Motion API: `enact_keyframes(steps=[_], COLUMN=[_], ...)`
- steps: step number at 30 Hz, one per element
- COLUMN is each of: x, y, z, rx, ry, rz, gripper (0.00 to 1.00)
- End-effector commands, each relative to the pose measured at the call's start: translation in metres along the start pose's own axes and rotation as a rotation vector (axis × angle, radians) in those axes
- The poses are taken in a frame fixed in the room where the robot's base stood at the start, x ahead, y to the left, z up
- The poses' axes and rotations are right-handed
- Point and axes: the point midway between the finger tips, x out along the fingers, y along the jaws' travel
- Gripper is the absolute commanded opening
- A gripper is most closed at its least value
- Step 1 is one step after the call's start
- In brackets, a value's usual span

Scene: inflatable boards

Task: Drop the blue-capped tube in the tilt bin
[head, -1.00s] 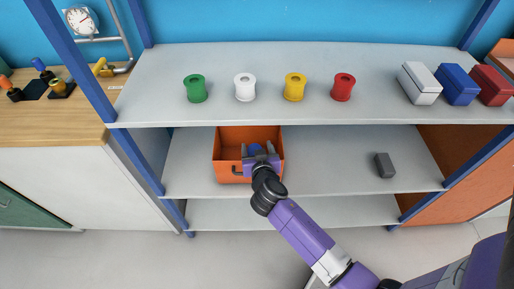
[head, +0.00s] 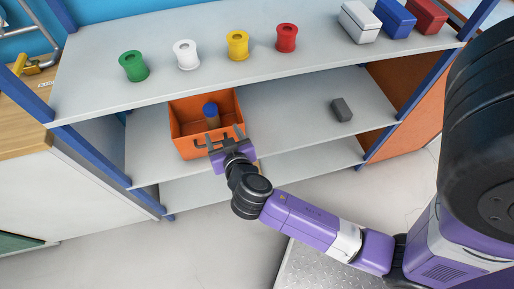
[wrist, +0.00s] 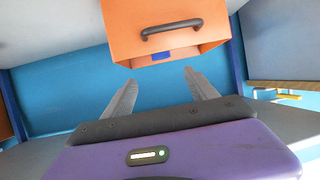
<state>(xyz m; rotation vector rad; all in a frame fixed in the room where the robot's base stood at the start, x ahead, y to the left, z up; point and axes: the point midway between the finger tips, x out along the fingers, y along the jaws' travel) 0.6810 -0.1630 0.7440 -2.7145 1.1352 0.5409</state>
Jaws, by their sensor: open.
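The blue-capped tube (head: 211,121) is inside the orange tilt bin (head: 185,147) on the middle shelf. Its blue cap points up and its brownish body shows below it; its lower end is hidden by the bin's front. In the wrist view a small dark blue patch, probably the cap (wrist: 161,57), shows at the rim of the bin (wrist: 122,25). My gripper (head: 224,138) is open and empty, just in front of the bin near its dark handle. In the wrist view the two fingers (wrist: 160,77) stand apart with nothing between them.
A dark grey block (head: 341,110) lies on the same shelf to the right. The top shelf (head: 120,100) overhangs, with green (head: 134,67), white (head: 186,55), yellow (head: 237,45) and red (head: 286,38) spools and several boxes. A blue post (head: 90,150) stands left of the bin.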

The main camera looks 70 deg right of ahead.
Motion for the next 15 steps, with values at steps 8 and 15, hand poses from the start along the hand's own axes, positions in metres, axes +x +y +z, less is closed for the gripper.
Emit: enact_keyframes(steps=[8,15], x=[-0.061,-0.164], y=[-0.004,-0.002], z=[0.053,0.073], rx=[-0.140,-0.244], ry=[-0.090,-0.092], rz=[-0.241,-0.551], gripper=[0.67,0.67])
